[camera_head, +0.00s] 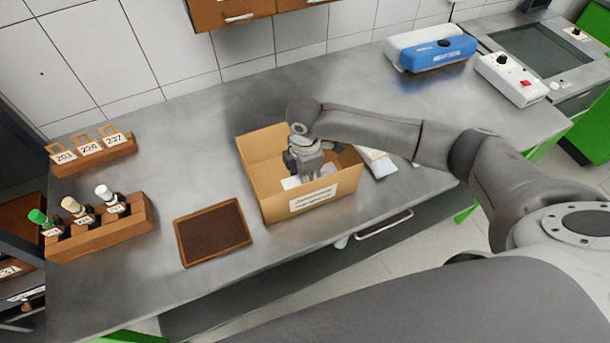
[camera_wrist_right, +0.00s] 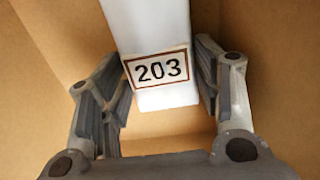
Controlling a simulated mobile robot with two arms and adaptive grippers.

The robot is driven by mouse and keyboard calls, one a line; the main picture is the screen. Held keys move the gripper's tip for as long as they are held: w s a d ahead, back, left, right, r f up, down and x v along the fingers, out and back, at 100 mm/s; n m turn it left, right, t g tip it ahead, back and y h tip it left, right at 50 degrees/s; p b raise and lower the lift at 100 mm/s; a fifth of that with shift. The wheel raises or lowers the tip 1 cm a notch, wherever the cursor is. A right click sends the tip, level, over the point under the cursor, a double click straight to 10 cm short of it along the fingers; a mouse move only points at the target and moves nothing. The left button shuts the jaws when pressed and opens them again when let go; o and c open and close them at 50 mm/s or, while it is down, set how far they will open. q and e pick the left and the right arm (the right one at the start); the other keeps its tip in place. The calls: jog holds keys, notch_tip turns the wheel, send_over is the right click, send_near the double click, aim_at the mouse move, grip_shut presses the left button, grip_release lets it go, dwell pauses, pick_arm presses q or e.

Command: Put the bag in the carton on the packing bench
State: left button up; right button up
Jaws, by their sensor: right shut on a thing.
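The open cardboard carton (camera_head: 315,200) stands on the steel packing bench (camera_head: 205,120), with a printed label on its front wall. My right gripper (camera_head: 305,170) reaches down inside the carton. In the right wrist view, my right gripper (camera_wrist_right: 165,95) is shut on a white bag (camera_wrist_right: 150,30) with a label reading 203. The carton's brown walls surround the bag in that view. In the head view, white patches show low in the carton beside the gripper, partly hidden by it. Whether the bag touches the carton floor is unclear. My left gripper is not in view.
A white packet (camera_head: 377,160) lies right of the carton, partly behind my arm. A brown tray (camera_head: 212,232) lies to the left. A bottle rack (camera_head: 100,232) and a numbered tag rack (camera_head: 95,155) stand further left. A blue-and-white device (camera_head: 432,50) sits at the back right.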

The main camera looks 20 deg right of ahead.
jog(key=shift+f, duration=0.15)
jog(key=o, duration=1)
jog(key=shift+c, duration=0.2)
pick_arm(q)
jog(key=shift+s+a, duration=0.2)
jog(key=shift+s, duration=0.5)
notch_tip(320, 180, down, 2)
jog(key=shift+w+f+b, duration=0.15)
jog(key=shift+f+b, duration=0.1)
jog(key=shift+b, duration=1)
pick_arm(e)
notch_tip(320, 180, up, 12)
